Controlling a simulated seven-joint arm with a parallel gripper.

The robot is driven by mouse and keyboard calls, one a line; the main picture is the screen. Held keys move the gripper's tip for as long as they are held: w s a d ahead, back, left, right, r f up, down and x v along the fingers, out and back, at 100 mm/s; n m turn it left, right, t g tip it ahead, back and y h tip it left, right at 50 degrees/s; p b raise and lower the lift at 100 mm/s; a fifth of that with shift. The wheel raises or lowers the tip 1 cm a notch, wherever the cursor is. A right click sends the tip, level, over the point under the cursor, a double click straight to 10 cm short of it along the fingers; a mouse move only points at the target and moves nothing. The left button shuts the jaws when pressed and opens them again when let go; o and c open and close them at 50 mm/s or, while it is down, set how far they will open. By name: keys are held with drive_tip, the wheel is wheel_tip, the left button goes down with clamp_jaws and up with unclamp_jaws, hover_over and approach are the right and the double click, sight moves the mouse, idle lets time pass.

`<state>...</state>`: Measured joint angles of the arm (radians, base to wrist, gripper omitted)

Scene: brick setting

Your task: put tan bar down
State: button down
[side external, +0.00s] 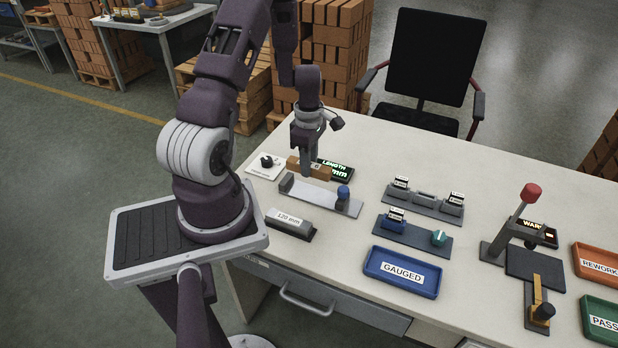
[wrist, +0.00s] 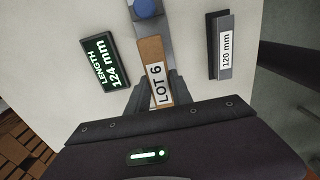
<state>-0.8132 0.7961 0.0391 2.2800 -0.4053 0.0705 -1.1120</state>
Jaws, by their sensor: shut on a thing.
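The tan bar (side external: 321,173) is held in my gripper (side external: 307,171) at the grey length gauge (side external: 312,196), whose end block is at the left and blue knob at the right. In the wrist view the bar (wrist: 151,50) shows a white "LOT 6" label, and my gripper's fingers (wrist: 161,90) are shut on its two sides. The length display (wrist: 104,63) reads 124 mm.
A blue "GAUGED" tray (side external: 402,288) is to the right. Beyond are a fixture with a teal knob (side external: 438,238), a red-knobbed lever (side external: 530,192), an orange "REWORK" tray (side external: 598,282) and a green "PASS" tray (side external: 602,310).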

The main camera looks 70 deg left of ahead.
wheel_tip(320, 180, up, 2)
drive_tip(key=shift+r, duration=0.25)
drive_tip(key=w+d, duration=0.9)
drive_tip(key=d, duration=0.3)
hover_over(402, 273)
wheel_tip(402, 273, down, 10)
drive_tip(key=shift+f, duration=0.1)
drive_tip(key=c, duration=1.4)
unclamp_jaws()
drive_tip(key=shift+f, duration=0.1)
